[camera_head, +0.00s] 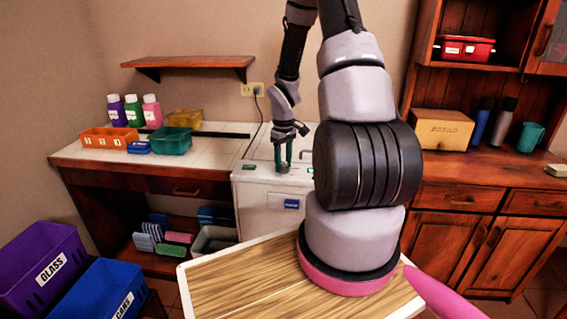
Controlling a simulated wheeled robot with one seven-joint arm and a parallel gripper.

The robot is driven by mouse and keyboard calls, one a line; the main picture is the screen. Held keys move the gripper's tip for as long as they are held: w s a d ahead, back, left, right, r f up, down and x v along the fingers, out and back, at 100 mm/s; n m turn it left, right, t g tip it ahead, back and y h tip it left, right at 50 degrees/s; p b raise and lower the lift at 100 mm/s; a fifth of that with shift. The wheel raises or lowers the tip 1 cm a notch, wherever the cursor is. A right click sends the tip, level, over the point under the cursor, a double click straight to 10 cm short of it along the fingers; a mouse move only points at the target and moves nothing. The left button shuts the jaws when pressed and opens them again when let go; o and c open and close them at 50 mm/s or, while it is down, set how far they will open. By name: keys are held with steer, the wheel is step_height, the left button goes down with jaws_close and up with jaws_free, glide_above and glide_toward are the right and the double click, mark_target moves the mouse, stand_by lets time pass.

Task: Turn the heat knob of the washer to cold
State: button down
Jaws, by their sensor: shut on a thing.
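The white washer (262,219) stands in the middle, beside the tiled counter, with a blue label on its front. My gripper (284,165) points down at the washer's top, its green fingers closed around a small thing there. That thing seems to be a knob, but the fingers hide most of it, and its setting is too small to read. A green patch (249,167) shows on the washer's top to the left of my gripper. My arm hides the right part of the washer, so I cannot tell which knob is the heat knob.
The tiled counter (90,153) at left holds several bottles, an orange tray (108,139) and a teal bin (169,141). A wall shelf (188,62) hangs above. A purple bin (40,262) and a blue bin (100,290) stand at front left. A wooden cabinet (455,225) is at right.

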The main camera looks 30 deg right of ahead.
mark_target(284, 164)
steer(key=n, duration=0.3)
steer(key=shift+n, duration=2.1)
steer(key=shift+c, duration=1.8)
jaws_free()
steer(key=shift+r, duration=0.1)
step_height(284, 164, up, 11)
steer(key=shift+f, duration=0.2)
